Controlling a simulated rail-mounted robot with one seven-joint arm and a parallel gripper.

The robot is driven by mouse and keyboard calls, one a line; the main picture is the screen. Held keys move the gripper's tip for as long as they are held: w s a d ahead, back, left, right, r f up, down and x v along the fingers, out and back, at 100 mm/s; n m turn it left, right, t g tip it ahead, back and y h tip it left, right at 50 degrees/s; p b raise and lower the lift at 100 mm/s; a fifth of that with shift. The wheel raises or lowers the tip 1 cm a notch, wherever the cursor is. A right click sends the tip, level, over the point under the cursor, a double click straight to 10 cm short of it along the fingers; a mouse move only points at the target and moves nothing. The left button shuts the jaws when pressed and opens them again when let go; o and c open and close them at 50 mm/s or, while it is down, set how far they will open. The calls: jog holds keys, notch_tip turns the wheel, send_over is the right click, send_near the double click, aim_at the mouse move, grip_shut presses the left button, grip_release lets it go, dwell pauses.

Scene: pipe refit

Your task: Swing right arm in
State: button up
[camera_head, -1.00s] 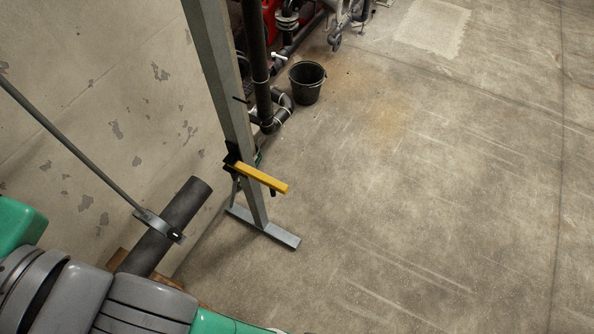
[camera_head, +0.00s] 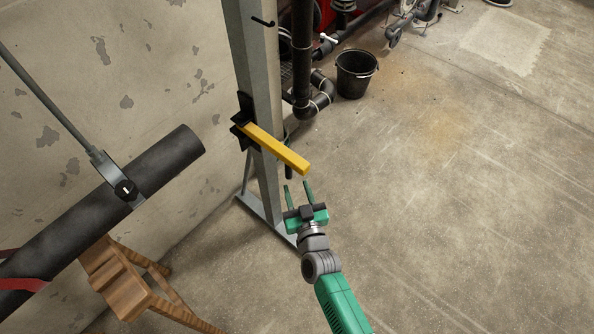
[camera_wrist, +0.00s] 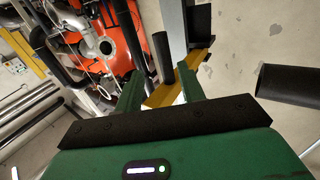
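A yellow arm (camera_head: 276,148) sticks out from a black bracket (camera_head: 243,122) on a grey upright post (camera_head: 254,75). It points toward the lower right in the head view. My gripper (camera_head: 297,187) is open and empty just below the free end of the yellow arm, with its two green fingers pointing up toward it. In the wrist view the yellow arm (camera_wrist: 180,80) shows beyond and between the green fingers (camera_wrist: 158,92). I cannot tell whether any finger touches it.
A thick black pipe (camera_head: 110,200) hangs in a clamp on a rod at the left, by the wall. A wooden stool (camera_head: 120,275) stands below it. A black bucket (camera_head: 356,74) and pipework stand at the back. The floor to the right is clear.

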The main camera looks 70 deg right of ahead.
aim_at(290, 173)
jog(key=b+x, duration=0.1)
jog(key=x, duration=0.2)
jog(key=b+x, duration=0.1)
jog(key=x, duration=0.3)
jog(key=shift+w, duration=0.45)
jog(key=shift+c, duration=0.2)
grip_shut()
